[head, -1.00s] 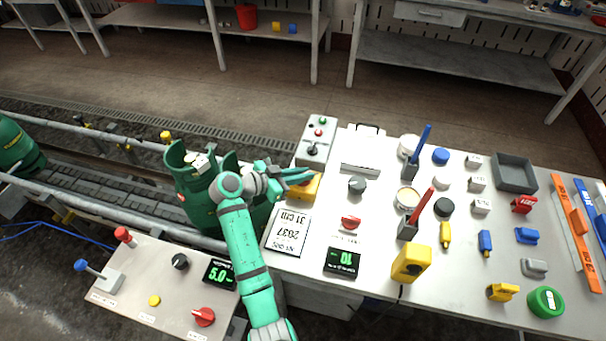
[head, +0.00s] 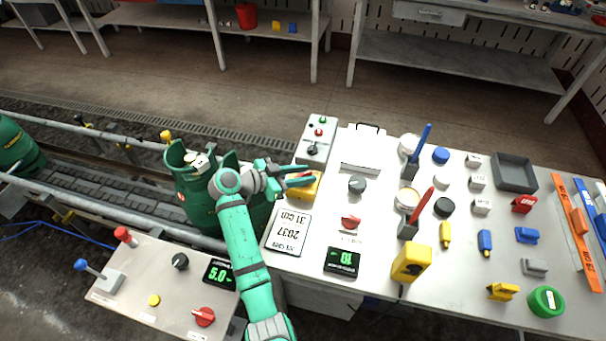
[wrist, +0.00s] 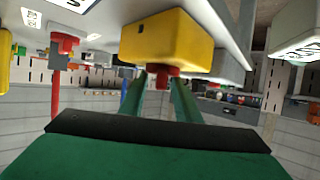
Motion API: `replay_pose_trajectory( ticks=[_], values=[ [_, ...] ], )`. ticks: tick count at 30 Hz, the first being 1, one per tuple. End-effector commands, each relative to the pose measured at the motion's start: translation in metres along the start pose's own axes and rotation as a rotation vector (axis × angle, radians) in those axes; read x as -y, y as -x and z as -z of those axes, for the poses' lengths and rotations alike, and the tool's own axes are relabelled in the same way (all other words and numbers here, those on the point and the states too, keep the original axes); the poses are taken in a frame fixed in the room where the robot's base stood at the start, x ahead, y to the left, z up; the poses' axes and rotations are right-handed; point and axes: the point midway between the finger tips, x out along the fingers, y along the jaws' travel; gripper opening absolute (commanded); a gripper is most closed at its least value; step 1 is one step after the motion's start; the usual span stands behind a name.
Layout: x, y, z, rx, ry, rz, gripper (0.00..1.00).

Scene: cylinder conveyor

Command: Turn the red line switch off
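Two red rotary switches show in the head view: one (head: 351,222) on the white table, and one (head: 204,317) on the lower left panel. Their labels are too small to read, so I cannot tell which is the line switch. My gripper (head: 310,176) is over the left end of the white table, at a yellow box (head: 302,190) and away from both switches. In the wrist view, the yellow box (wrist: 172,42) has a red button (wrist: 166,71) between or just beyond my gripper's fingers (wrist: 162,85). The fingers are apart, with nothing held.
Green gas cylinders (head: 197,195) stand on the conveyor (head: 95,185) at the left. A grey control box (head: 318,140) is behind my gripper. Upright red (head: 421,207) and blue (head: 422,141) levers, a yellow device (head: 411,263) and several small blocks occupy the table.

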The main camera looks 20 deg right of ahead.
Motion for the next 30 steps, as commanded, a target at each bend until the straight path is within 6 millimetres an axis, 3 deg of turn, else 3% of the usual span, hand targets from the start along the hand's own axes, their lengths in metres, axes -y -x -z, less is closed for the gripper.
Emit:
replay_pose_trajectory(
  ticks=[7, 21, 30],
  values=[
    [0.001, 0.019, 0.001, -0.001, -0.001, 0.004, 0.3],
    [0.002, 0.098, 0.0, -0.001, 0.0, 0.004, 0.3],
    [0.001, 0.11, -0.001, 0.0, 0.001, 0.002, 0.3]
  ],
)
